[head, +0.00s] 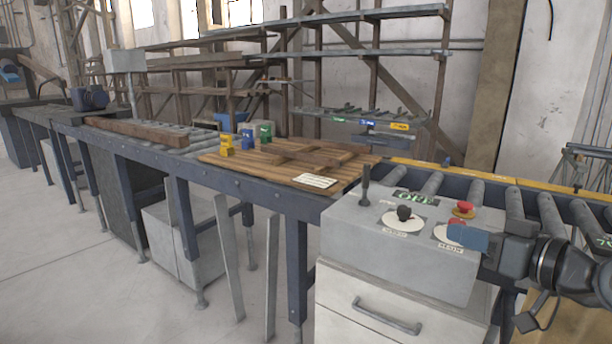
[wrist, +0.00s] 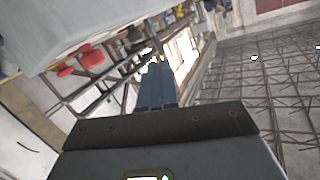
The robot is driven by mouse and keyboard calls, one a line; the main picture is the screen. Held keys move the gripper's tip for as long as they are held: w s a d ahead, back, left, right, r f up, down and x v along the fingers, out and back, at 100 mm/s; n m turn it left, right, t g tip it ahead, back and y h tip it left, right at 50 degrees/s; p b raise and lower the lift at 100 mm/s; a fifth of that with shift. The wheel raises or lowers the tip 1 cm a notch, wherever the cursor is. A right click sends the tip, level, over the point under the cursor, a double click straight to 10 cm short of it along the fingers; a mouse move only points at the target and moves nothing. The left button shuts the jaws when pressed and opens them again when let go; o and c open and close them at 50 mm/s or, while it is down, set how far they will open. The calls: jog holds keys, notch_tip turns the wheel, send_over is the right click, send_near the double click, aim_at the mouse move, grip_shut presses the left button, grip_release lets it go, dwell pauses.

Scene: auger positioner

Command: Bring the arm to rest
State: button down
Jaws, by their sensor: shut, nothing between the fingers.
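My gripper (head: 455,234) is at the right in the head view, its blue fingers pointing left over the grey control box (head: 345,235). The fingers are together with nothing between them. They overlap the right dial's plate in the picture; I cannot tell whether they touch it.
The box carries a black lever (head: 365,186), a black knob (head: 404,213) and a red button (head: 464,208). Behind it runs a roller conveyor (head: 470,188). A wooden pallet (head: 225,160) with yellow, blue and green blocks lies to the left. The floor at left is open.

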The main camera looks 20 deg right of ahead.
jog(key=s+a+f+m+t+h, duration=0.1)
jog(key=s+a+f+m+h, duration=0.3)
jog(key=a+f, duration=0.55)
jog(key=s+a+f+m+h, duration=0.1)
jog(key=s+a+f+m, duration=0.15)
jog(key=s, duration=0.25)
jog(key=s+a+f+m+h, duration=0.1)
jog(key=s+a+f, duration=0.25)
jog(key=s, duration=0.25)
jog(key=s+r+n+g+y, duration=0.1)
jog(key=s+n, duration=0.6)
jog(key=s, duration=1.6)
jog(key=shift+r+g+y, duration=0.25)
jog(key=shift+g+y, duration=0.05)
jog(key=shift+y, duration=0.1)
